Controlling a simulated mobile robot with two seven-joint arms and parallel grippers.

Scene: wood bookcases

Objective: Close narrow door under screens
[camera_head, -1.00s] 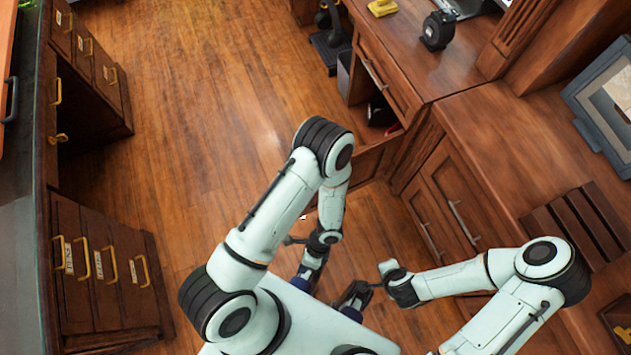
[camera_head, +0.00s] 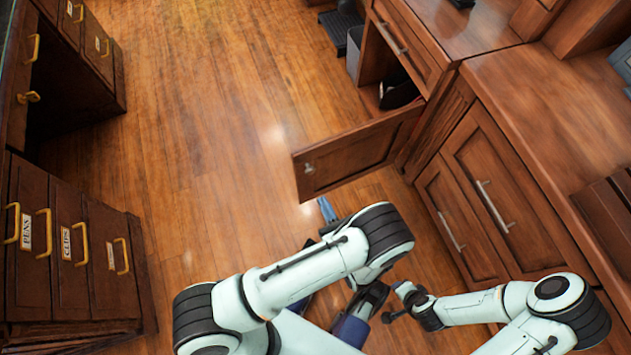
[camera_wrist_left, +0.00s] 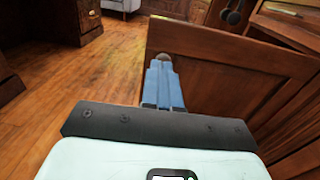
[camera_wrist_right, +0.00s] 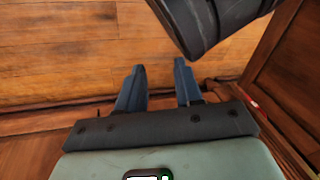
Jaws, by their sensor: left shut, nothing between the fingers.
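The narrow wooden door (camera_head: 350,155) stands open, swung out from the desk over the floor, with a small metal handle near its free end. It also shows in the left wrist view (camera_wrist_left: 235,80). The open compartment (camera_head: 385,70) behind it shows dark items inside. My left gripper (camera_head: 327,210) is shut and empty, low beside the door's free end. In the left wrist view its blue fingers (camera_wrist_left: 164,68) overlap the door's left edge; I cannot tell whether they touch. My right gripper (camera_wrist_right: 160,80) is open and empty over the floor, with a dark arm part of mine above it.
A closed double-door cabinet (camera_head: 475,205) stands right of the open door. A drawer (camera_head: 405,42) is above the compartment. A drawer cabinet (camera_head: 70,255) lines the left side. The wood floor (camera_head: 225,130) between is clear. A grey screen corner (camera_head: 622,62) shows at right.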

